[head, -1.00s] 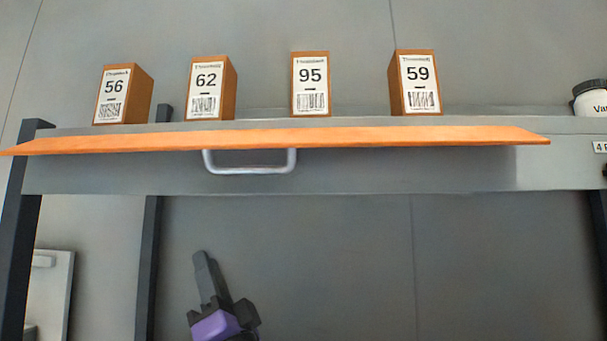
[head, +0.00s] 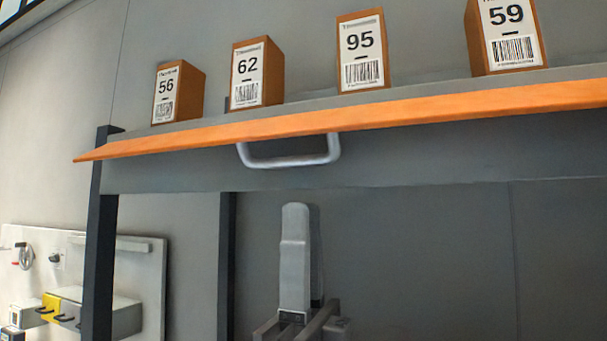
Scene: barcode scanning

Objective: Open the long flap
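The long flap (head: 420,112) is an orange board running along the front of the raised shelf, from the left end out past the right edge of the picture. It looks tilted outward, with its orange edge towards me. A grey U-shaped handle (head: 288,158) hangs below it. The grey end part of my arm (head: 295,255) stands upright below the handle, with a visible gap between them. Dark bars show at its base, cut by the bottom edge. I cannot make out my fingertips or whether they are open or shut.
Several numbered orange boxes stand on the shelf above the flap, among them 56 (head: 178,94), 62 (head: 256,74) and 95 (head: 361,52). A dark post (head: 101,250) holds the shelf's left end. A white panel with fittings (head: 140,285) is at lower left.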

